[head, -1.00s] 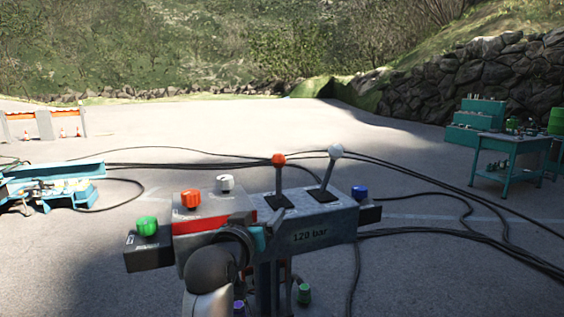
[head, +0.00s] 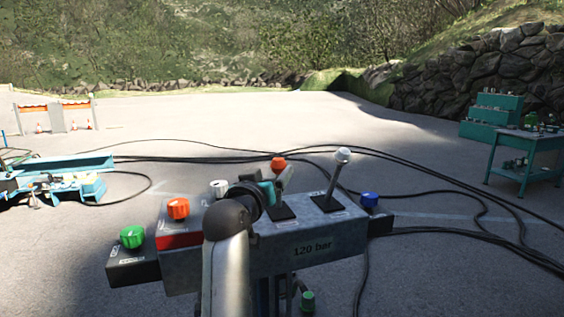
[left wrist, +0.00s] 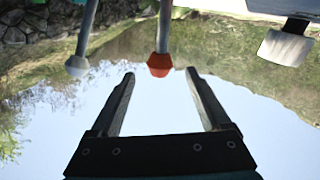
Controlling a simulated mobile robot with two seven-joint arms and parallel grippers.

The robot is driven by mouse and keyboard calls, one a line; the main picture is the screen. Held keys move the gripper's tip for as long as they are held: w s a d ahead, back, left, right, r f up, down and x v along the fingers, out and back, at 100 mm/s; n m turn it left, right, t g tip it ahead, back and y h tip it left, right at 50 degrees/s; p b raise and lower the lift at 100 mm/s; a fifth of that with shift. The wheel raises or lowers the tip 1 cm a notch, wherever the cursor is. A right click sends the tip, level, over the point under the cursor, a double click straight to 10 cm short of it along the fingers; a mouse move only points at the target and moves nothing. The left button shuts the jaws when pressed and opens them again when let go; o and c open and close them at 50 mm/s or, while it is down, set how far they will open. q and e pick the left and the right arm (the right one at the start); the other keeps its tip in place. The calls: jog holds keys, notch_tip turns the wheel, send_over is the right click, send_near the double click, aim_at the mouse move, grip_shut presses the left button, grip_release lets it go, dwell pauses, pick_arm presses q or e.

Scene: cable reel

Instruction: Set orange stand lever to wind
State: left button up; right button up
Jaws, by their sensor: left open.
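The left wrist view is upside down; there the orange knob (left wrist: 158,65) hangs between the tips of my open left gripper (left wrist: 159,73), with a visible gap to each finger. Whether anything touches cannot be told. A white-knobbed lever (head: 343,155) leans right beside it; its knob also shows in the left wrist view (left wrist: 77,67). My right gripper is not in view.
The stand also has a green knob (head: 132,237), an orange knob (head: 178,208), a white knob (head: 219,188) and a blue knob (head: 370,200). Black cables (head: 440,179) lie on the ground behind. A teal workbench (head: 525,145) stands at right.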

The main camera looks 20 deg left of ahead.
aim_at(282, 162)
pick_arm(q)
jog(key=shift+w, duration=4.65)
jog(key=shift+c, duration=0.3)
grip_shut()
